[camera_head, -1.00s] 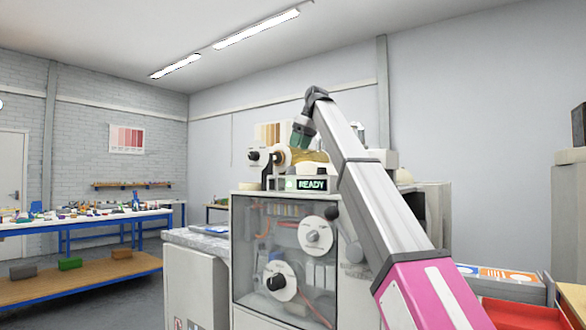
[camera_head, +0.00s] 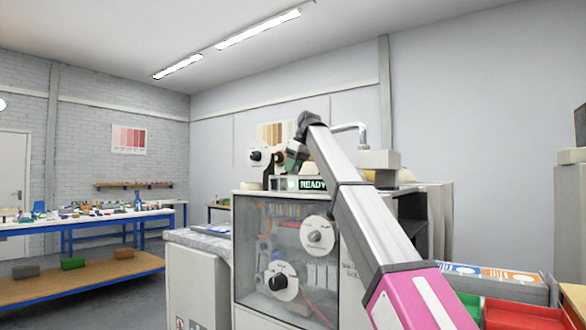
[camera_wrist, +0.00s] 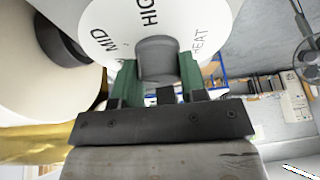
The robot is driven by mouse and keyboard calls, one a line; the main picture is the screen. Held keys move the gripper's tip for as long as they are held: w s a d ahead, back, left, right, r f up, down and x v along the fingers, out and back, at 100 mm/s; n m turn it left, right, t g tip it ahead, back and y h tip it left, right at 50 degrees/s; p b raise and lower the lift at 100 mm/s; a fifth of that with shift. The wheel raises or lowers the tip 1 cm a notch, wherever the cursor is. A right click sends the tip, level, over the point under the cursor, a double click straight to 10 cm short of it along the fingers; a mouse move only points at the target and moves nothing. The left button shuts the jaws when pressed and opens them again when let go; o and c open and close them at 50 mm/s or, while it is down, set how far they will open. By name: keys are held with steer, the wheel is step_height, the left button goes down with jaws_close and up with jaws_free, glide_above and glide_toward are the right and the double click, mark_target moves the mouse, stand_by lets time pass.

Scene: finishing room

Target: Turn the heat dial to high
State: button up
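The heat dial (camera_wrist: 157,55) shows in the wrist view as a grey knob on a white round face (camera_wrist: 218,14). The face carries the words MID, HIGH and HEAT. HIGH is above the knob and MID is to its upper left. My gripper (camera_wrist: 158,75) has its green fingers on either side of the knob, with no clear gap seen between them and it. The knob's pointer mark cannot be made out. In the head view my gripper (camera_head: 292,158) is at the top of the machine, and it and my arm hide the dial there.
The grey machine (camera_head: 285,197) has a lit READY display (camera_head: 312,184) and a clear front panel over two white reels. A red tray (camera_head: 515,314) is at the lower right.

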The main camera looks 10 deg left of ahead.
steer(key=c, duration=0.3)
steer(key=m+t, duration=0.1)
steer(key=m, duration=0.1)
steer(key=m+h, duration=0.1)
steer(key=m, duration=0.2)
steer(key=shift+m+t, duration=0.3)
steer(key=shift+t, duration=0.1)
steer(key=m+h, duration=0.1)
steer(key=m, duration=0.2)
steer(key=m+t+h, duration=0.1)
steer(key=m, duration=0.2)
steer(key=shift+m, duration=0.3)
steer(key=o, duration=0.9)
